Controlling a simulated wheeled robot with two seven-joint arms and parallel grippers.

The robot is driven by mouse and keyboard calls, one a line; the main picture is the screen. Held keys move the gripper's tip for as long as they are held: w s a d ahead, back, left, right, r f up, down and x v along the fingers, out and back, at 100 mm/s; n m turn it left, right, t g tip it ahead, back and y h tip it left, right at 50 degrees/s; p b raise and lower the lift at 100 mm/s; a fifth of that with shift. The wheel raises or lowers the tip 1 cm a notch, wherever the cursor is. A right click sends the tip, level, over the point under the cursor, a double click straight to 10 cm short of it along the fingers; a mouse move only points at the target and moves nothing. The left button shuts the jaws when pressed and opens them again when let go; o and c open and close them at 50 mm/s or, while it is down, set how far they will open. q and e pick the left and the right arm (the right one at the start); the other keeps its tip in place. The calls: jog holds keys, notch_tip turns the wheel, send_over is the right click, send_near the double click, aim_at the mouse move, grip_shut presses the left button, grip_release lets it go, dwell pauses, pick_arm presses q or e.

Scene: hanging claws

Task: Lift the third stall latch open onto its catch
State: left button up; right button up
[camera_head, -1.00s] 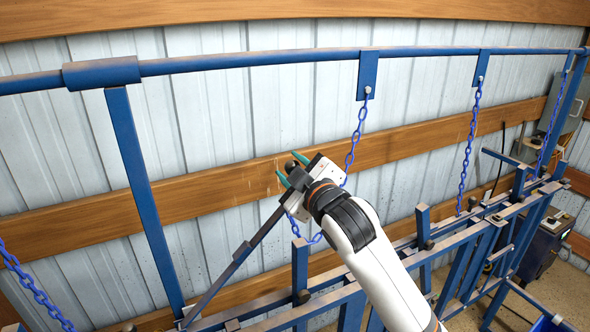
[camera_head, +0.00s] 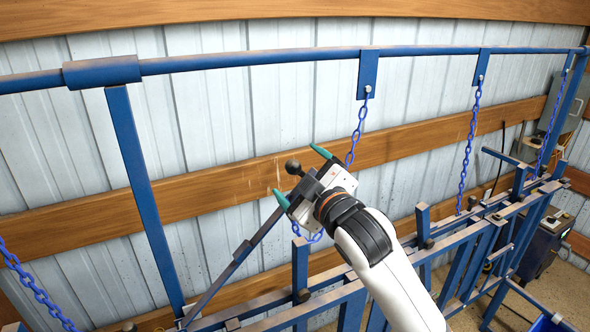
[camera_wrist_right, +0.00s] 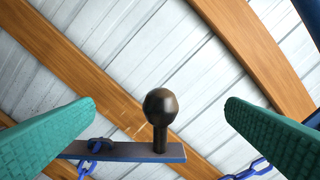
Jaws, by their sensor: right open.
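One latch bar (camera_head: 232,266), narrow and dark blue, slants up and right from the lower rail to a black ball knob (camera_head: 293,167). My right gripper (camera_head: 300,174) is at its upper end, its teal fingers spread wide on either side of the knob. In the right wrist view the knob (camera_wrist_right: 160,106) stands between the open fingers, clear of both, with the flat bar (camera_wrist_right: 125,151) beneath it. The bar stays tilted upward. Whether it rests on a catch is hidden by my gripper. My left gripper is out of view.
Blue chains (camera_head: 466,150) hang from plates on the upper blue rail (camera_head: 250,61). One chain (camera_head: 356,135) passes close behind my right gripper. A blue post (camera_head: 146,200) stands to the left. Stall frames with several black knobs run right, before a metal wall with wooden boards (camera_head: 100,212).

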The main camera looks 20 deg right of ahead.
jog(key=shift+s+d, duration=0.2)
jog(key=shift+s, duration=2.15)
jog(key=shift+f, duration=0.1)
